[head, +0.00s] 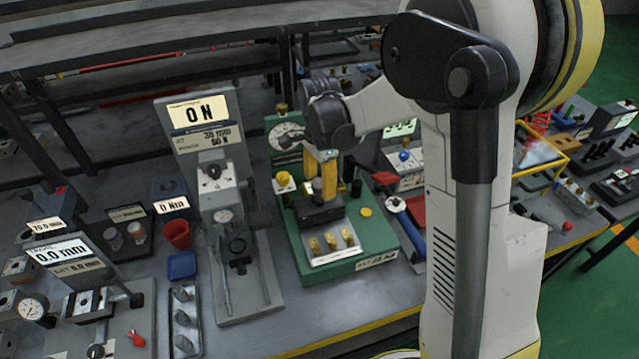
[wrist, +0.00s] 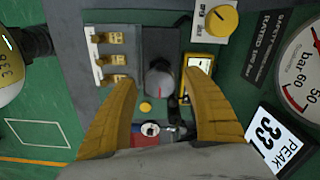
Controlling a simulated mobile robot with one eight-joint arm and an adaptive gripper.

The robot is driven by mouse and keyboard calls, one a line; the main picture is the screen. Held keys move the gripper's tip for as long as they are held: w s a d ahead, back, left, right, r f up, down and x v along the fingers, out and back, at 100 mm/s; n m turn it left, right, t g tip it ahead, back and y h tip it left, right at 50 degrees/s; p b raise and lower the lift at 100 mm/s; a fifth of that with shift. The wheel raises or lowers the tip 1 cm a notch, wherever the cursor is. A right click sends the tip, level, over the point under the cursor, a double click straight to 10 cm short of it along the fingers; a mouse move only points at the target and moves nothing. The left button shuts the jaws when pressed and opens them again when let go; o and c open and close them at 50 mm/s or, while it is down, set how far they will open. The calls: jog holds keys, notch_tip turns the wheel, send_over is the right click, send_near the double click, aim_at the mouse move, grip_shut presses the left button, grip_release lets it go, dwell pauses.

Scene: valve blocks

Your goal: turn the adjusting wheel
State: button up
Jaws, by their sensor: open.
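My gripper (head: 322,185) hangs over the green valve test stand (head: 368,262), fingers pointing down. In the wrist view its two yellow fingers (wrist: 162,84) are spread apart with nothing held. Between the fingertips is a dark grey round knob (wrist: 160,77) with a red mark, on a dark block; it looks like the adjusting wheel. I see a gap on each side of it. In the head view my fingers hide it. A yellow knob (wrist: 222,19) on a white plate is off to the upper right in the wrist view.
Several brass fittings (head: 331,240) sit on a white strip at the stand's front. A round gauge (head: 287,137) stands at its back. A press with a display (head: 192,112) is close on the left. A blue-handled tool (head: 412,232) lies on the right.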

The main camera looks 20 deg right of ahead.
jog(key=c, duration=1.2)
